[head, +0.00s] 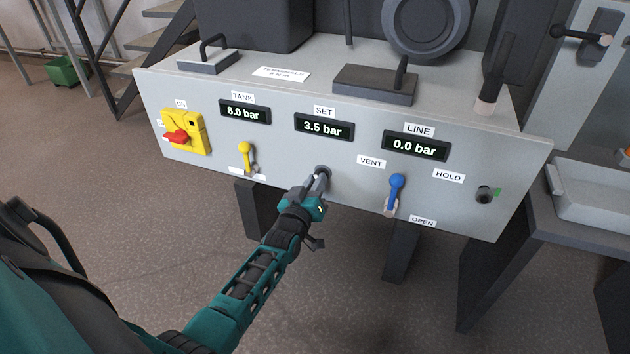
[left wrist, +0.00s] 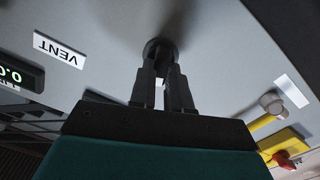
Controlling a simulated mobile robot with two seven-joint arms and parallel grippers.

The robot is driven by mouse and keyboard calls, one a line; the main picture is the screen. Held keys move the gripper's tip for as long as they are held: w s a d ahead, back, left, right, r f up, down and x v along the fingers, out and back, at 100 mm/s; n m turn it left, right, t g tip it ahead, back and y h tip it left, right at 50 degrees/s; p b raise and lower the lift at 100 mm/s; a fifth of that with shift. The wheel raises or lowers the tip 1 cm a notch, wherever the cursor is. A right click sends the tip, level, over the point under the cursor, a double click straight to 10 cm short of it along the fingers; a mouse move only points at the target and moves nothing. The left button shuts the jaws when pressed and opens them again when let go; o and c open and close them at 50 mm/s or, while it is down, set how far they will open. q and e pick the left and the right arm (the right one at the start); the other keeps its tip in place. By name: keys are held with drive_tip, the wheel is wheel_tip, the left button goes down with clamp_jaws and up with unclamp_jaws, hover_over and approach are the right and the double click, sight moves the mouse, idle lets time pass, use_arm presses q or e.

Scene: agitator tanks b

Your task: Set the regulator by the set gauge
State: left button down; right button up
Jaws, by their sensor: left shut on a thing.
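The grey control panel (head: 285,155) carries the SET gauge (head: 324,127), which reads 3.5 bar. The TANK gauge (head: 245,112) reads 8.0 bar and the LINE gauge (head: 416,146) reads 0.0 bar. The regulator knob (head: 323,171) is a dark round knob below the SET gauge. My left gripper (head: 319,181) is shut on this knob. In the left wrist view both fingers (left wrist: 162,85) close on the dark knob (left wrist: 160,49), and the fingers hide part of it. My right gripper is not in view.
A yellow lever (head: 245,155) and a red switch on a yellow plate (head: 187,134) are to the left. A blue lever (head: 396,188) sits to the right between VENT, HOLD and OPEN labels. A table with a grey tray (head: 590,210) stands at the right.

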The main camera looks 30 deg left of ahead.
use_arm(q)
drive_tip(key=shift+d+m+p, duration=0.15)
drive_tip(key=shift+m+p, duration=0.75)
drive_tip(key=shift+m, duration=3.3)
drive_tip(key=c, duration=1.1)
unclamp_jaws()
drive_tip(key=shift+s, duration=0.15)
